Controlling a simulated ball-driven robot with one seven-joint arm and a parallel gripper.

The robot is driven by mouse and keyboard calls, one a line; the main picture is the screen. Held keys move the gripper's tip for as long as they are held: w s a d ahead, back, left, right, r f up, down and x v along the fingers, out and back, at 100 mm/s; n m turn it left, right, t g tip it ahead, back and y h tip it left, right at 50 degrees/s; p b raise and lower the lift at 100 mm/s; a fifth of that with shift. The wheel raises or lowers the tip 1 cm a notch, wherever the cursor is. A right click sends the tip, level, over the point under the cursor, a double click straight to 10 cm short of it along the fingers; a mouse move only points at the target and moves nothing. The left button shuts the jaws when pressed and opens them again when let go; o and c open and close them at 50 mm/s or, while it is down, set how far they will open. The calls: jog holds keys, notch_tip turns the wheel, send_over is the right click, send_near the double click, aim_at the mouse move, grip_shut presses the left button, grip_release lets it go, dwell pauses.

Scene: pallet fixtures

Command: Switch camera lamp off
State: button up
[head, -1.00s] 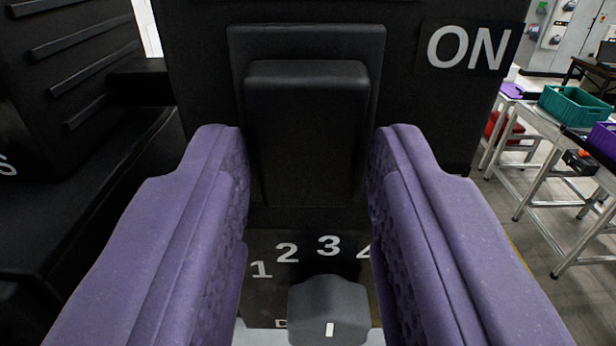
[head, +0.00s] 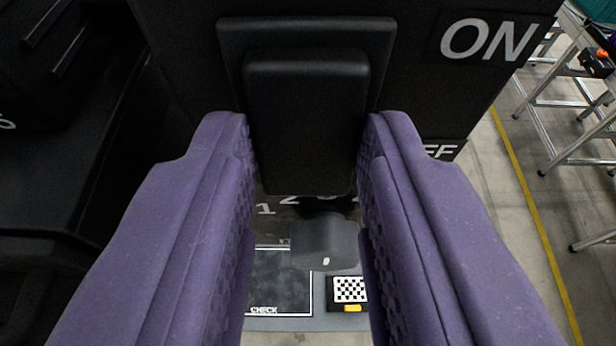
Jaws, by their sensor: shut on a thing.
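The black switch lever (head: 305,120) stands out from a black backplate (head: 232,45) on a dark panel (head: 175,40). A white ON label (head: 489,38) is at upper right of the lever. A partly covered OFF label (head: 440,150) is lower right, behind my right finger. My gripper (head: 307,140) has two purple padded fingers, one on each side of the lever, shut on it. The lever's lower end shows between them.
Below the lever is a dark grey knob (head: 325,243) with partly hidden numbers above it. Under it are a CHECK panel (head: 280,280) and a checkered patch (head: 350,289). Black housing (head: 60,120) is close at left. Metal tables (head: 570,95) and open floor are at right.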

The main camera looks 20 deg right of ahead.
dwell(0.3)
jog(key=shift+r, duration=0.1)
jog(key=o, duration=1.1)
jog(key=shift+c, duration=0.2)
jog(key=v, duration=0.7)
jog(key=shift+s+r+b, duration=0.2)
jog(key=shift+s+b, duration=0.05)
jog(key=shift+b, duration=0.05)
jog(key=shift+s+a, duration=0.1)
jog(key=shift+a, duration=0.05)
jog(key=shift+r, duration=0.1)
